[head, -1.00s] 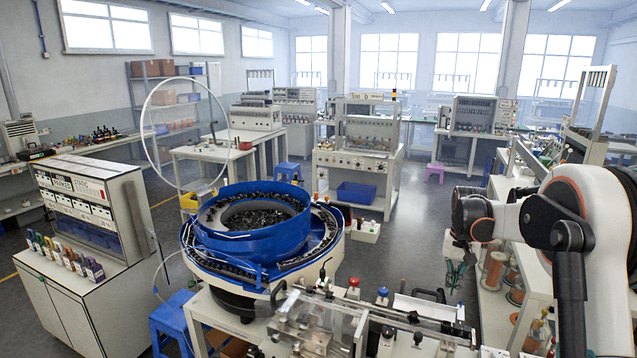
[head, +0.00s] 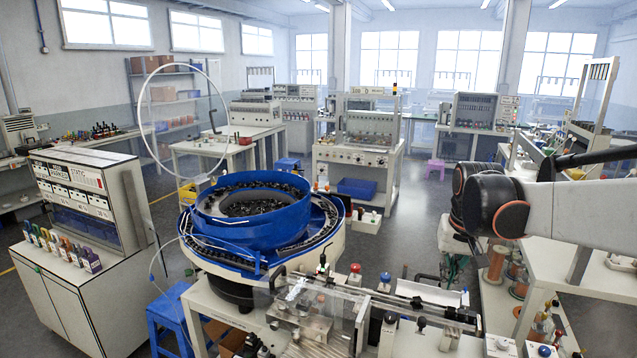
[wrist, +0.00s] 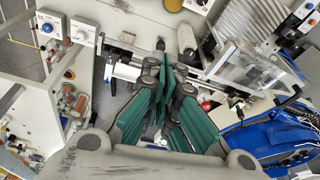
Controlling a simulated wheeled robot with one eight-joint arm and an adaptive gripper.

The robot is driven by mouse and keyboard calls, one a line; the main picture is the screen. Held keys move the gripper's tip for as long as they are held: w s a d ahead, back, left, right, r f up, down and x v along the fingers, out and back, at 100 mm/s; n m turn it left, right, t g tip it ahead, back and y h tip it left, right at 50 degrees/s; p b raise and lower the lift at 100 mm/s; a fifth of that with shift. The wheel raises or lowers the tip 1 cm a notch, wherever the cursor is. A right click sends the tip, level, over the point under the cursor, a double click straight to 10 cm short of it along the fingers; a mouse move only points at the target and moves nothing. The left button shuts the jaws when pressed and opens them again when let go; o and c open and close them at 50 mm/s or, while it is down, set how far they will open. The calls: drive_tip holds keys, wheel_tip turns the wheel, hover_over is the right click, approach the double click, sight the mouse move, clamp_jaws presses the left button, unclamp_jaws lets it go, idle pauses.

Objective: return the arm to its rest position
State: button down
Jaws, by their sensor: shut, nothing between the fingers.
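My arm reaches in from the right edge of the head view, with its dark wrist joint hanging over the aisle right of the bowl feeder. My gripper (head: 455,266) hangs below that joint, pointing down, small and partly hidden there. In the wrist view my gripper (wrist: 167,68) shows its green fingers with the tips close together and nothing between them. It is apart from the blue feeder bowl (head: 222,222), which holds many small dark parts. The feeder's blue rim (wrist: 240,140) shows at the lower right of the wrist view.
A clear-covered fixture (head: 345,322) and small knobbed devices stand on the bench at front centre. A shelf unit with copper-coloured spools (head: 497,262) stands close on the right. A white cabinet (head: 75,285) is at left. Open floor (head: 405,225) lies behind the bench.

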drive_tip(key=s+a+f+n+t+b, duration=0.1)
drive_tip(key=s+a+f+b, duration=0.1)
drive_tip(key=s, duration=0.6)
drive_tip(key=s+a+f+n+t+b, duration=0.1)
drive_tip(key=s+a+f+t+b, duration=0.1)
drive_tip(key=s+f, duration=0.4)
drive_tip(key=s+a+f+t+b, duration=0.1)
drive_tip(key=s+a+f+b, duration=0.3)
drive_tip(key=s, duration=0.6)
drive_tip(key=shift+a+f+n+t+b, duration=0.15)
drive_tip(key=shift+a+n+t+b, duration=0.2)
drive_tip(key=shift+b, duration=0.5)
